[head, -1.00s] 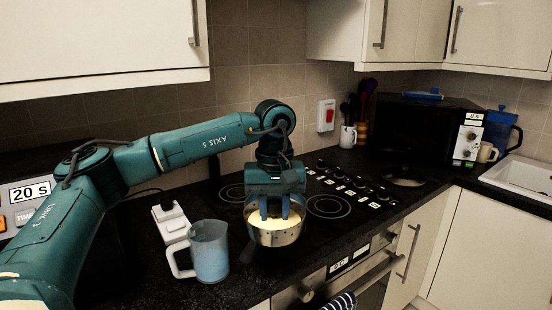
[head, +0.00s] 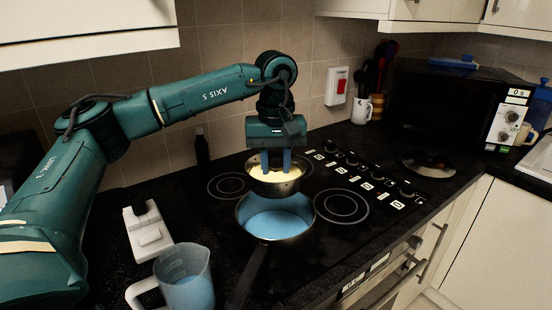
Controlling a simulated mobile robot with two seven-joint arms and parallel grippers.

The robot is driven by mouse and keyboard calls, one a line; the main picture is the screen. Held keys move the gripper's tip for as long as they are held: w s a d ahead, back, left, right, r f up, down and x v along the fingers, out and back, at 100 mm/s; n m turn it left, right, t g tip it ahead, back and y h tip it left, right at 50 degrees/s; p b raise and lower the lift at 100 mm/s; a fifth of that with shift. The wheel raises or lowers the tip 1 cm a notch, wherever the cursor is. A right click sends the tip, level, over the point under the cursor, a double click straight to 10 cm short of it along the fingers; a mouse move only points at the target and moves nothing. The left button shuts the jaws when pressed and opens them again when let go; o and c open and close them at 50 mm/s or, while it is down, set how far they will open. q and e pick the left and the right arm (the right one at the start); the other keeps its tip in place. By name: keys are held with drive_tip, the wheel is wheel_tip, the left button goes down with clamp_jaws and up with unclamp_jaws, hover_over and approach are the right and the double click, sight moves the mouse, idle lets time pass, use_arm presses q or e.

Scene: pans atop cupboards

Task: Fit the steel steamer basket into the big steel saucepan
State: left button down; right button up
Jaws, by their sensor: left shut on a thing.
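The steel steamer basket (head: 277,187) is a small metal bowl with pale yellow stuff inside. My left gripper (head: 276,167) points down and is shut on it, with its blue fingers at the basket. The big steel saucepan (head: 304,236) stands on the hob just in front of and below the basket, its dark handle towards the front left. Blue liquid shows inside it. The basket appears above the pan's far rim, not inside it; the exact gap cannot be told. My right gripper is not in view.
A clear jug (head: 188,282) with blue liquid stands at the front left, beside a white device (head: 148,232). A dark bottle (head: 202,150) stands by the wall. The right hob ring (head: 342,206) is clear.

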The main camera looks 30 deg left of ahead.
sight(276, 180)
use_arm(q)
drive_tip(key=shift+s+d+r, duration=0.1)
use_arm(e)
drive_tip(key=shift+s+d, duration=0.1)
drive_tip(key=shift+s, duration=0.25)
use_arm(q)
drive_tip(key=shift+f+b, duration=0.45)
drive_tip(key=shift+f, duration=0.3)
wheel_tip(276, 180, down, 4)
drive_tip(key=shift+r+b, duration=0.1)
drive_tip(key=shift+b, duration=1.15)
drive_tip(key=shift+f, duration=0.2)
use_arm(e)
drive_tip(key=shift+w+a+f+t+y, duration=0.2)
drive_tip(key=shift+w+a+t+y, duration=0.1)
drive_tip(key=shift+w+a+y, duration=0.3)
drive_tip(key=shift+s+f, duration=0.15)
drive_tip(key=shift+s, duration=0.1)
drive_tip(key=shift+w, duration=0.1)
use_arm(q)
drive_tip(key=shift+f+b, duration=0.3)
drive_tip(key=shift+f, duration=0.4)
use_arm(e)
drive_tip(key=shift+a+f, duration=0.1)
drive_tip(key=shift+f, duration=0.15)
